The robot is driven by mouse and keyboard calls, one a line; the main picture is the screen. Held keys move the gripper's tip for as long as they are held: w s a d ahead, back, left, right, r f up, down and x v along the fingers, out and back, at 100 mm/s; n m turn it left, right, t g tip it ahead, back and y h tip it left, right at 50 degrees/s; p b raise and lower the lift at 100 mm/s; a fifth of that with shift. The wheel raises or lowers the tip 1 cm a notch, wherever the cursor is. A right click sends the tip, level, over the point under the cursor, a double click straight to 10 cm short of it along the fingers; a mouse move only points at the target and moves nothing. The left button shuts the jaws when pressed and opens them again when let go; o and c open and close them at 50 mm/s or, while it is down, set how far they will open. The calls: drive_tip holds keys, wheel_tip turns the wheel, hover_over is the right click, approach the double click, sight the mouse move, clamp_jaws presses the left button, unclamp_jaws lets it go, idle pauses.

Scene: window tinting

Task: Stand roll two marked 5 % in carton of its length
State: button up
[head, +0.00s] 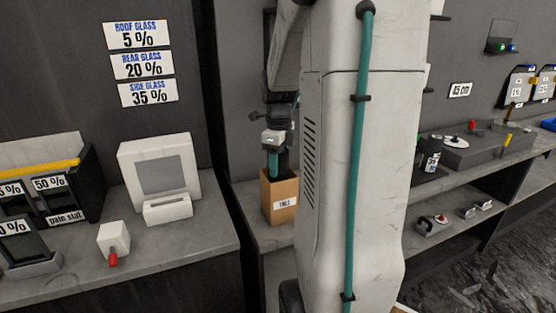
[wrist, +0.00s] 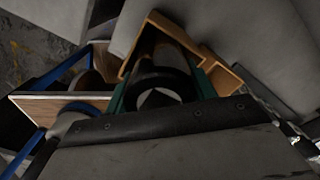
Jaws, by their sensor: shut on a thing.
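The tall brown carton (head: 269,197) stands on the counter with an open top. Its label appears to read TALL. My gripper (head: 277,163) is just above its mouth, teal fingers pointing down. In the wrist view my gripper (wrist: 161,92) is shut on a dark roll (wrist: 179,86), whose round end with a pale centre faces the camera. The roll's far part reaches into or over the carton opening, edged by the carton's rim (wrist: 223,73); I cannot tell how deep. No 5 % marking is readable on the roll.
A white screen unit (head: 160,170), a small white box with a red knob (head: 113,240) and a black slotted rack (head: 70,205) stand left. A dark canister (head: 431,155) stands right. My arm hides the middle.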

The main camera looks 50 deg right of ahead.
drive_tip(key=o, duration=1.6)
drive_tip(key=shift+f, duration=0.1)
wheel_tip(320, 180, up, 13)
drive_tip(key=s+a+n, duration=0.2)
drive_tip(key=a+n, duration=1.2)
drive_tip(key=a, duration=0.3)
drive_tip(key=s+a+f+n, duration=0.2)
drive_tip(key=s+a+n, duration=0.1)
drive_tip(key=n, duration=0.3)
drive_tip(key=s+a+f+n+t, duration=0.1)
drive_tip(key=s+a+f+n, duration=0.1)
drive_tip(key=s+a+n, duration=0.2)
drive_tip(key=s+a+f+n, duration=0.2)
drive_tip(key=a+n, duration=0.4)
drive_tip(key=n, duration=0.3)
drive_tip(key=shift+s+a+f, duration=0.1)
drive_tip(key=shift+s+a, duration=0.25)
drive_tip(key=shift+s, duration=0.4)
